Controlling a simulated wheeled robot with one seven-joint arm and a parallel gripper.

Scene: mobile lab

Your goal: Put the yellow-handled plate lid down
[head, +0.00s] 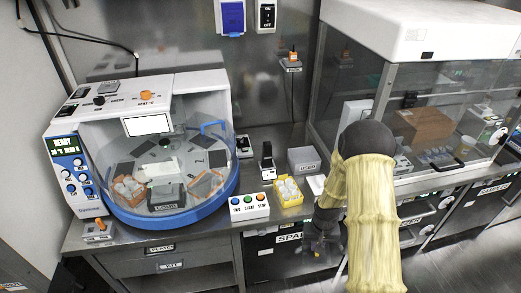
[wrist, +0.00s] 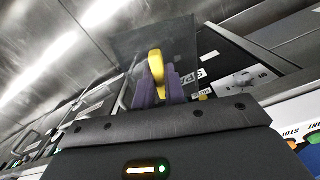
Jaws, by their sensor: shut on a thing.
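The plate lid (wrist: 175,36) shows in the wrist view as a dark, see-through flat panel with an upright yellow handle (wrist: 156,62). My gripper (wrist: 160,82) has its purple fingers shut on the yellow handle. In the head view my gripper (head: 320,243) is in front of the bench edge, below and right of the yellow box, partly behind my arm. I cannot make out the lid in the head view. No contact between the lid and a surface can be seen.
A round blue-rimmed machine (head: 190,212) stands on the bench at left. A button box (head: 249,206), a yellow box (head: 289,192) with white items and a grey bin (head: 303,160) line the bench. A glass-fronted cabinet (head: 440,130) stands at right. Drawers (head: 165,262) are below.

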